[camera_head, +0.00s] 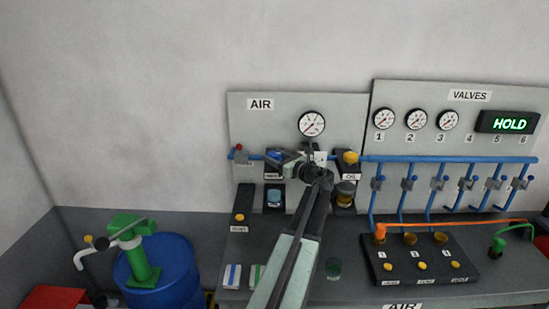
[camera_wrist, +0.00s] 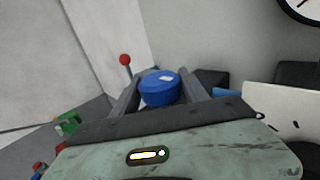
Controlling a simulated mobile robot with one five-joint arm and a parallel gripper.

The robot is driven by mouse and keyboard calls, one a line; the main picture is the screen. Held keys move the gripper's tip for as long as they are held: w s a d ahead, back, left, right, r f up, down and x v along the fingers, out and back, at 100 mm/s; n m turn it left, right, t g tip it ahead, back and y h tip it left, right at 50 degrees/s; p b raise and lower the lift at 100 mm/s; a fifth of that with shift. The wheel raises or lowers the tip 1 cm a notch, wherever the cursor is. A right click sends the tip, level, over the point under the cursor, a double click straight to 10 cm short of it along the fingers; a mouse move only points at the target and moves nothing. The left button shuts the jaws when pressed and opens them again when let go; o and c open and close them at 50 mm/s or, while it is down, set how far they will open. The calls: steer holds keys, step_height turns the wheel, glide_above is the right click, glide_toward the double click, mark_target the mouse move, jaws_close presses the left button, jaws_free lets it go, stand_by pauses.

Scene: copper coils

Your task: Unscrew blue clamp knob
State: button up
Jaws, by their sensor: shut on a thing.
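The blue clamp knob (camera_wrist: 160,88) is round, with a small white mark on its top, and sits between my two fingers in the wrist view. My gripper (camera_wrist: 157,92) is shut on it, one finger at each side. In the head view the blue knob (camera_head: 274,155) shows in part at the AIR panel, left of the round gauge. My gripper (camera_head: 283,158) reaches it from the right, and my arm hides part of the panel below.
A red-tipped lever (camera_wrist: 125,60) stands just left of the knob. A round gauge (camera_head: 312,124) and a yellow knob (camera_head: 350,157) are to the right. The VALVES panel (camera_head: 450,95) stands further right; a blue barrel (camera_head: 165,270) is lower left.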

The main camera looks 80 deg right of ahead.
mark_target(280, 158)
stand_by(0.4)
steer(key=o, duration=1.4)
steer(key=shift+c, duration=0.2)
steer(key=v, duration=0.7)
steer(key=shift+s+a, duration=0.2)
steer(key=shift+s, duration=0.15)
